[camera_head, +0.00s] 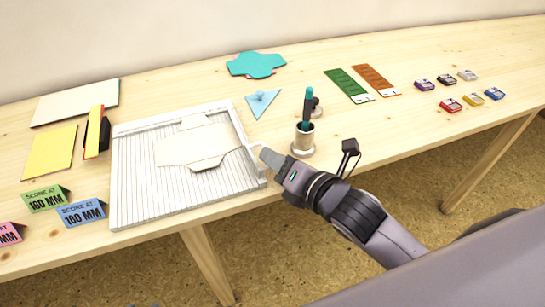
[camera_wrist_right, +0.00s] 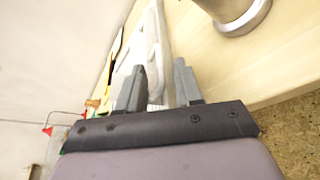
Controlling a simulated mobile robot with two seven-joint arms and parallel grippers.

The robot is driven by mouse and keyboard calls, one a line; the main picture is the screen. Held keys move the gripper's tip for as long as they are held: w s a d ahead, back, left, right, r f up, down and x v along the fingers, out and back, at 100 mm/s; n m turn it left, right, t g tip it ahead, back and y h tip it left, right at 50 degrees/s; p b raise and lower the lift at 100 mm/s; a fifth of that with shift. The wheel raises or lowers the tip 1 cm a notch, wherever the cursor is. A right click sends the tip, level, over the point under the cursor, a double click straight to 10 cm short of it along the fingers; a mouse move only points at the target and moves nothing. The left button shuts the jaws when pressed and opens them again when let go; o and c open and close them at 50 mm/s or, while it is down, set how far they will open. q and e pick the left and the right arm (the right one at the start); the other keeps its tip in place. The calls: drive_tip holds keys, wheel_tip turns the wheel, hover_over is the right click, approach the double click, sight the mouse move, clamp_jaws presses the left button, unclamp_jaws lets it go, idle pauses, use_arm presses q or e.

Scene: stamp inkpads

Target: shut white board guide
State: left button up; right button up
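The white scoring board (camera_head: 135,205) with grooved lines lies on the table at left centre. A cream sheet with cut corners (camera_head: 195,145) lies on it. A raised white strip (camera_head: 243,138) runs along the board's right edge and looks like the guide; its exact position is hard to tell. My right gripper (camera_head: 268,158) is just right of that edge, near its lower half. In the right wrist view its two fingers (camera_wrist_right: 160,85) stand apart, with white board parts beyond and between them. Whether they touch the guide I cannot tell. My left gripper is not in view.
A metal cup (camera_head: 302,145) with a teal-handled tool stands close beside my right gripper. A blue triangle (camera_head: 262,101), green and orange strips (camera_head: 348,86) and several inkpads (camera_head: 450,105) lie farther right. Score signs (camera_head: 80,213) stand at the left front.

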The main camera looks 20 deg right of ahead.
drive_tip(key=shift+x, duration=1)
